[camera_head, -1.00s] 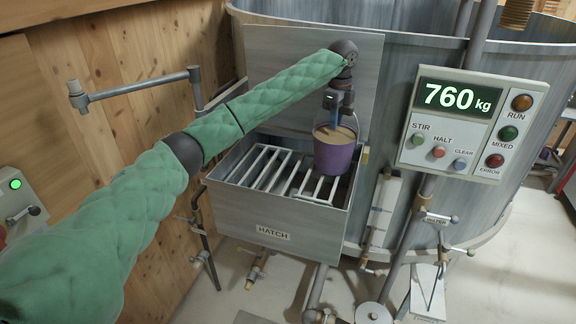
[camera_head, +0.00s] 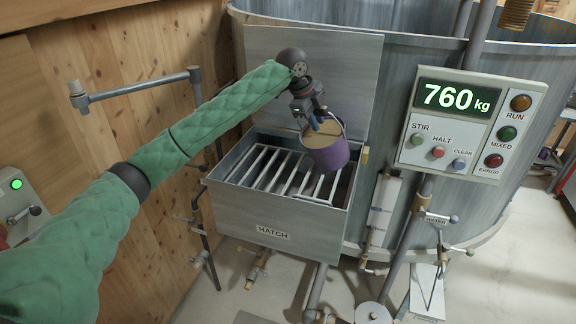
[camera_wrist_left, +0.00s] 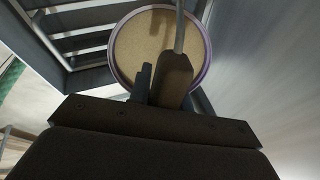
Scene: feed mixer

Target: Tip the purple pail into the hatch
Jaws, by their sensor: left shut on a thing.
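The purple pail (camera_head: 328,152) hangs over the right part of the hatch (camera_head: 272,236), a grey metal box with an open top and a bar grate. The pail is slightly tilted and holds tan feed, whose surface also shows in the left wrist view (camera_wrist_left: 150,45). My left gripper (camera_head: 316,121) is shut on the pail's handle above its rim. In the left wrist view the gripper fingers (camera_wrist_left: 158,85) close around the handle. The hatch lid (camera_head: 340,70) stands raised behind the pail. My right gripper is not in view.
A control panel (camera_head: 470,125) reading 760 kg, with several coloured buttons and lamps, is right of the hatch. The large grey mixer tank (camera_head: 400,70) stands behind. A pipe arm (camera_head: 135,88) juts from the wooden wall at left. The grate's left part is clear.

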